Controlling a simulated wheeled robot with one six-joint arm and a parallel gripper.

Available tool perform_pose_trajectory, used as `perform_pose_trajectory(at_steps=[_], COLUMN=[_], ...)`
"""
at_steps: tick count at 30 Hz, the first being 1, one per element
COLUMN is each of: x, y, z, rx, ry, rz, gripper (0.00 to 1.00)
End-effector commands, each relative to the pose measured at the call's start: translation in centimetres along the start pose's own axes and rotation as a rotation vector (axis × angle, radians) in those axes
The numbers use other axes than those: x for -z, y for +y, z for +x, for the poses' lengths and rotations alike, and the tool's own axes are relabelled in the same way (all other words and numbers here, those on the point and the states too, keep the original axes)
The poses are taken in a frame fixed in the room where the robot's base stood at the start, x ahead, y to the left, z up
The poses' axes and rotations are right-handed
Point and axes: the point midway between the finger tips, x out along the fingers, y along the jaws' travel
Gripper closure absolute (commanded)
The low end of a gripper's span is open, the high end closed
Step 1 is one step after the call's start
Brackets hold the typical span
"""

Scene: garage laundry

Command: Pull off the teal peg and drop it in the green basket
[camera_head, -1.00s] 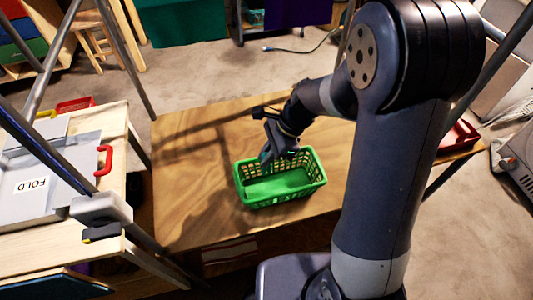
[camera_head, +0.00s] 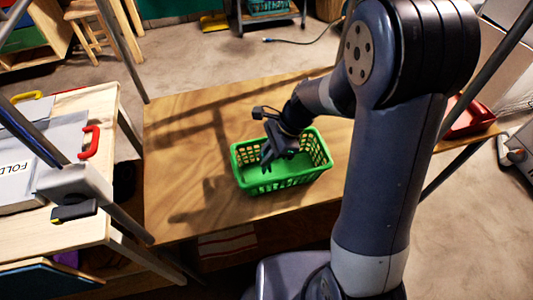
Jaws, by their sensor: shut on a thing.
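The green basket (camera_head: 243,184) stands on the wooden table, its open top facing up. My gripper (camera_head: 266,158) hangs over the left part of the basket, fingers pointing down toward its inside. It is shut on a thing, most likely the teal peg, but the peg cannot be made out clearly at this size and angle. Whether the fingertips are below the rim cannot be told. The bottom of the basket that shows looks empty.
The wooden table (camera_head: 185,130) is clear around the basket. A side table at left carries a grey folding board (camera_head: 40,150) with a red handle (camera_head: 90,142). A red tray (camera_head: 470,117) sits at the table's right end. Metal poles cross the view.

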Motion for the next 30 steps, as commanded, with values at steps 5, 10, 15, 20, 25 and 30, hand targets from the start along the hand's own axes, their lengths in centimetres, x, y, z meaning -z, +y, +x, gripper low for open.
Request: perform_pose_trajectory(at_steps=[5,10,15,20,25,30], x=[0.0,0.0,0.0,0.0,0.0,0.0], y=[0.0,0.0,0.0,0.0,0.0,-0.1], z=[0.0,0.0,0.0,0.0,-0.5,-3.1], rx=[0.0,0.0,0.0,0.0,0.001,0.005], ry=[0.0,0.0,0.0,0.0,-0.001,0.001], rz=[0.0,0.0,0.0,0.0,0.001,0.0], gripper=[1.0,0.77,0.63,0.61,0.61,0.61])
